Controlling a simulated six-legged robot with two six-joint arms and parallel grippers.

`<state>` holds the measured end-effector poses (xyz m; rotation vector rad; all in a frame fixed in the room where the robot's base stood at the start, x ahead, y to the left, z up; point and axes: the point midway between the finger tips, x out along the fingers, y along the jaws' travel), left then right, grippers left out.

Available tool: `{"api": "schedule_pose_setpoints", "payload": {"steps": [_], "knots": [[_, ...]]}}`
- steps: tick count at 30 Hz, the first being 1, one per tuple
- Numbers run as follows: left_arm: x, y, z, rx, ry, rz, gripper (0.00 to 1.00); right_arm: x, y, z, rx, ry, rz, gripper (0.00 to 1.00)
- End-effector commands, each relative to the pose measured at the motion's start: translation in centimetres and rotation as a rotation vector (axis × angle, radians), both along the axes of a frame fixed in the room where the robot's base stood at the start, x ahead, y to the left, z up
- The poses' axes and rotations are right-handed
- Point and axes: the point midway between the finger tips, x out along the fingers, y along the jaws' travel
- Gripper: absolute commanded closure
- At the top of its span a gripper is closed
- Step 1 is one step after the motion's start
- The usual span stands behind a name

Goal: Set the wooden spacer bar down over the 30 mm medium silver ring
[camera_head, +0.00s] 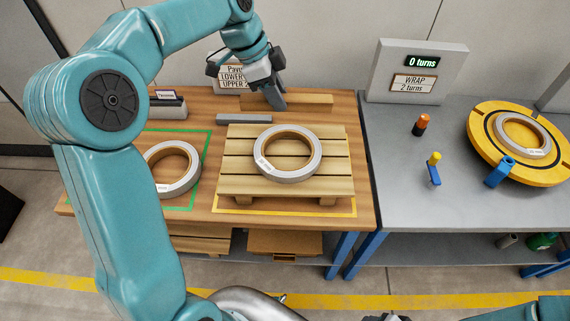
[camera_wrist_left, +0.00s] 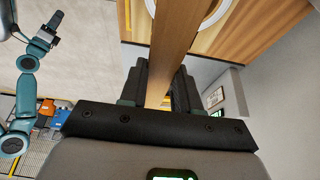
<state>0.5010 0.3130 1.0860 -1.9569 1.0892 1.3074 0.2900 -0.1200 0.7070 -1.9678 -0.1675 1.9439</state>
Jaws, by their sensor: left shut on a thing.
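My left gripper (camera_head: 277,101) is shut on the wooden spacer bar (camera_head: 310,99) at the back of the wooden table. The bar also shows between the fingers in the left wrist view (camera_wrist_left: 172,40). A silver ring (camera_head: 316,158) with a tan inside lies flat on the slatted pallet, in front of the gripper. A second silver ring (camera_head: 191,178) lies in the green-outlined area, partly behind my left arm. A third silver ring (camera_head: 541,139) lies on the yellow turntable. Their size labels are too small to read. My right gripper (camera_wrist_left: 57,22) shows small in the left wrist view.
The pallet (camera_head: 235,187) stands inside a yellow outline. A grey bar (camera_head: 243,118) lies behind it. A sign (camera_head: 233,82) stands behind the gripper. The grey table holds the turntable (camera_head: 480,143), an orange-topped item (camera_head: 420,126), a yellow-and-blue tool (camera_head: 434,169) and a display (camera_head: 418,70).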

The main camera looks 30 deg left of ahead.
Motion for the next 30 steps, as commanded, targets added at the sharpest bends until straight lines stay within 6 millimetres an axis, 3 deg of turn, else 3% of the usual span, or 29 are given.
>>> {"api": "schedule_pose_setpoints", "payload": {"steps": [2, 15, 30], "knots": [[0.1, -0.2, -1.0, -0.001, 0.004, -0.006, 1.0, 0.0, 0.0, -0.3, 0.0, 0.0, 0.001, 0.43], [0.0, -0.4, -13.0, -0.002, 0.006, -0.006, 1.0, 0.0, 0.0, -0.1, 0.0, 0.0, 0.0, 0.43], [-0.1, -0.5, -19.4, -0.001, 0.002, -0.004, 1.0, 0.0, 0.0, 0.3, 0.0, 0.0, 0.0, 0.43]]}}
